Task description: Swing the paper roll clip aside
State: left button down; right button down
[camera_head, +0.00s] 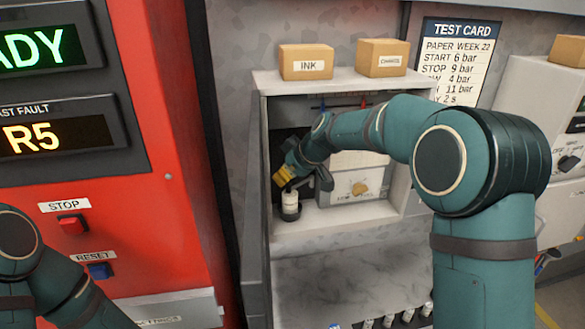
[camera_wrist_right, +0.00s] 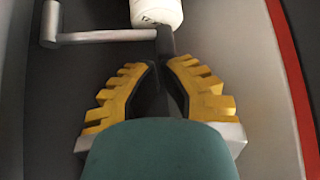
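The paper roll (camera_head: 290,199) is a small white cylinder in a dark holder inside the open cabinet, at its left side. The roll also shows at the top of the right wrist view (camera_wrist_right: 157,12). Just below it there, a grey bar that looks like the clip (camera_wrist_right: 108,36) runs sideways from a rounded end to a dark upright piece. My right gripper (camera_head: 287,179) is at the roll, its yellow fingers pointing toward it. In the wrist view its fingertips (camera_wrist_right: 158,66) are close together around the dark piece's lower end; contact is unclear. My left gripper is out of view.
The cabinet (camera_head: 334,236) has a wall along its left side. INK (camera_head: 306,61) and another box (camera_head: 382,57) stand on top. The red panel (camera_head: 175,110) is to the left.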

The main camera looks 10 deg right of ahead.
aim_at(298, 185)
jog(key=shift+w+a+f, duration=0.15)
jog(key=shift+f, duration=0.15)
jog(key=shift+s+d+f+n+g+y+b, duration=0.1)
jog(key=shift+s+d+n+g+y+b, duration=0.25)
jog(key=shift+n+b, duration=0.35)
jog(key=shift+s+d+f+n+g+y+b, duration=0.15)
jog(key=shift+s+n+g+b, duration=0.3)
jog(key=shift+b, duration=0.4)
jog(key=shift+s+d+r+n+g+b, duration=0.1)
jog(key=shift+s+d+n+g+b, duration=0.25)
jog(key=shift+s+n+b, duration=0.35)
jog(key=shift+s+d+n+g+y, duration=0.2)
jog(key=shift+n+g, duration=0.1)
jog(key=shift+n, duration=0.25)
jog(key=shift+s+d+n+g+y, duration=0.15)
jog(key=shift+d+n+g+y, duration=0.1)
jog(key=shift+n, duration=0.25)
jog(key=shift+s+d+r+b, duration=0.15)
jog(key=shift+s+b, duration=0.1)
jog(key=shift+b, duration=0.15)
jog(key=shift+s+d+b, duration=0.35)
jog(key=shift+s+d, duration=0.05)
jog(key=shift+d, duration=0.25)
jog(key=shift+s+d+b, duration=0.35)
jog(key=shift+s+d, duration=0.05)
jog(key=shift+d, duration=0.2)
jog(key=shift+s, duration=0.15)
